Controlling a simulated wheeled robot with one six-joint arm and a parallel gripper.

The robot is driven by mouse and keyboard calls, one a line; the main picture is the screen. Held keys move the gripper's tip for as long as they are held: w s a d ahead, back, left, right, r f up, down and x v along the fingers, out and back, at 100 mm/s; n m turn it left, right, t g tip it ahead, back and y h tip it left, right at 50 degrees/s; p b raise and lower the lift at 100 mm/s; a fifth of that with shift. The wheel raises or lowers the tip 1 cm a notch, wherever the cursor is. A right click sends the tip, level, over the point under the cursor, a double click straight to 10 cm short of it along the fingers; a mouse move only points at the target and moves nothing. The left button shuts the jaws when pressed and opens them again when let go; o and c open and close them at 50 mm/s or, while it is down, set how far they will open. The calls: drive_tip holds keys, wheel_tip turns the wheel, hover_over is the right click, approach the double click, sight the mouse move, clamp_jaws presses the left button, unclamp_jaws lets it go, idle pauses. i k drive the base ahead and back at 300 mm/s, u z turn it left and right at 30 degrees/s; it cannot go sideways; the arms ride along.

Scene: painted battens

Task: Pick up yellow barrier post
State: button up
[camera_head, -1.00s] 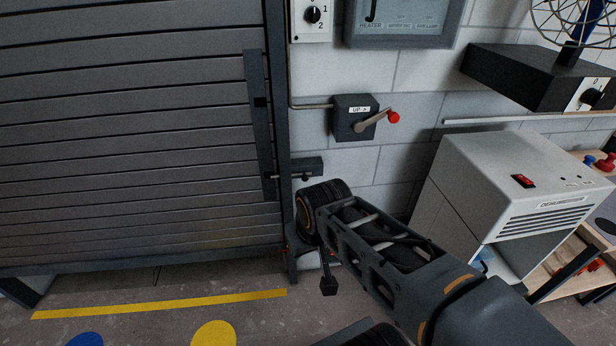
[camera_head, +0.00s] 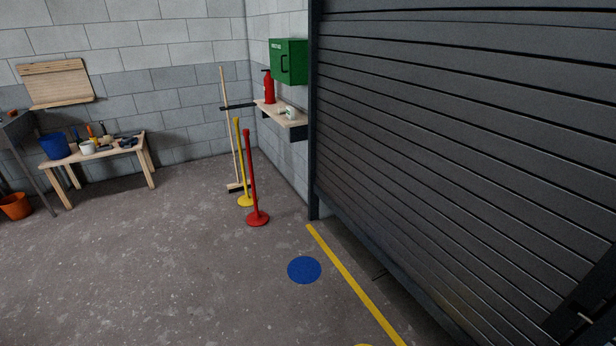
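The yellow barrier post (camera_head: 242,163) stands upright on a round yellow base near the far corner, by the right-hand wall. A red barrier post (camera_head: 252,180) stands upright just in front of it and to its right, and its base sits nearer to me. Nothing holds the yellow post. My gripper and arm do not show in the current view.
A broom (camera_head: 232,130) leans behind the posts. A wall shelf (camera_head: 284,115) holds a red extinguisher (camera_head: 269,88). A low wooden bench (camera_head: 97,155) with tools stands at left. The grey shutter (camera_head: 470,150) fills the right. The floor (camera_head: 170,270) before the posts is open.

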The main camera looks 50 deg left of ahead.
sight(245, 200)
drive_tip(key=u, duration=2.75)
drive_tip(key=i, duration=2.35)
drive_tip(key=u, duration=0.45)
drive_tip(key=i, duration=2.5)
drive_tip(key=z, duration=0.3)
drive_tip(key=i, duration=1.85)
drive_tip(key=z, duration=1.75)
drive_tip(key=i, duration=1.15)
drive_tip(key=z, duration=1.1)
drive_tip(key=i, duration=0.4)
drive_tip(key=z, duration=0.2)
